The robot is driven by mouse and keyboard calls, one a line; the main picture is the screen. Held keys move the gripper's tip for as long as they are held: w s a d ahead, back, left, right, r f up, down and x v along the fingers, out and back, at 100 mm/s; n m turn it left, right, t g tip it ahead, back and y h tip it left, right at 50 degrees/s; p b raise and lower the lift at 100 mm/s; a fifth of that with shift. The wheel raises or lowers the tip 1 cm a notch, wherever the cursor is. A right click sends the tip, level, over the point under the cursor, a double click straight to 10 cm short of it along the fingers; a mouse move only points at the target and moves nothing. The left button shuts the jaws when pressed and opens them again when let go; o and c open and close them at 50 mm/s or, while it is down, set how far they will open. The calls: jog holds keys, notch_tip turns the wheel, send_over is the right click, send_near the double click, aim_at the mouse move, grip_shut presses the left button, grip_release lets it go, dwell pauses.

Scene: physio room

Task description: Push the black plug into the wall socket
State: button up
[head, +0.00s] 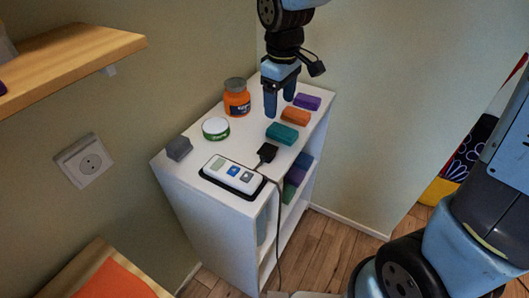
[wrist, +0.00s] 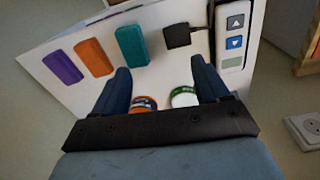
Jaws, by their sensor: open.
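The black plug (head: 266,153) lies on top of a white cabinet (head: 215,212), near its front edge, and a dark cord hangs down the front. It also shows in the wrist view (wrist: 178,36), ahead of my fingers. The wall socket (head: 85,160) is a pale square plate with a round recess on the wall left of the cabinet. In the wrist view the socket (wrist: 304,131) is at the right edge. My gripper (head: 280,107) is open and empty, pointing down above the back of the cabinet top, apart from the plug.
Around the plug are a white handset (head: 234,175), a teal block (head: 282,134), an orange block (head: 295,117) and a purple block (head: 307,102). An orange jar (head: 237,103), a round tin (head: 216,128) and a grey block (head: 178,148) stand farther left. A wooden shelf (head: 80,58) juts above the socket.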

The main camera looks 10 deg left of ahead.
jog(key=a, duration=0.1)
jog(key=a+f, duration=0.1)
jog(key=a+f+n, duration=0.1)
jog(key=shift+s, duration=0.25)
send_near(268, 148)
jog(key=f, duration=0.2)
jog(key=w+f, duration=0.1)
jog(key=f, duration=0.2)
jog(key=shift+a, duration=0.25)
jog(key=shift+f, duration=0.15)
jog(key=f, duration=0.2)
jog(key=s+f, duration=0.1)
jog(key=f, duration=0.1)
jog(key=shift+d, duration=0.15)
jog(key=shift+f, duration=0.5)
